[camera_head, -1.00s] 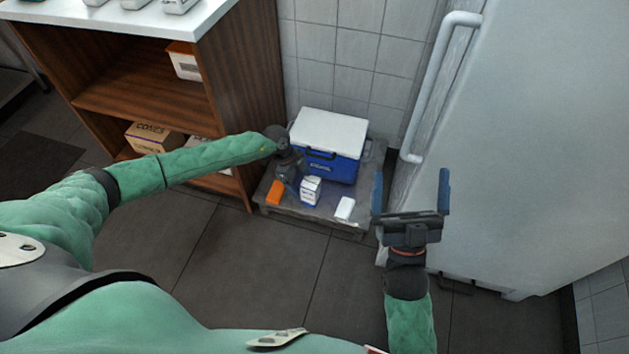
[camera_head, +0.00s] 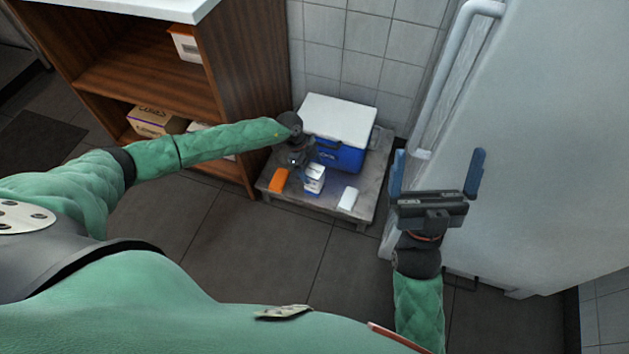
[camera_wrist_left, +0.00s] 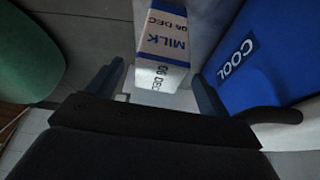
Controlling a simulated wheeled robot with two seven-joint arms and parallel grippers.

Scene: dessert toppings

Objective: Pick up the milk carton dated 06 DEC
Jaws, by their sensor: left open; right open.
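The milk carton (camera_head: 314,178) is white and blue and stands on a low grey platform (camera_head: 325,204) in front of a cooler. In the left wrist view the carton (camera_wrist_left: 163,42) shows "MILK" and "06 DEC", and it lies ahead of and between my open fingers. My left gripper (camera_wrist_left: 160,85) is open with nothing held; in the head view (camera_head: 300,170) it is just left of the carton, its fingers partly hidden by the wrist. My right gripper (camera_head: 437,172) is open and empty in front of the white fridge.
A blue cooler with a white lid (camera_head: 340,118) stands close behind the carton. An orange item (camera_head: 278,180) and a white item (camera_head: 348,199) lie on the platform either side. A wooden shelf unit (camera_head: 238,90) is at left, a white fridge (camera_head: 540,150) at right.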

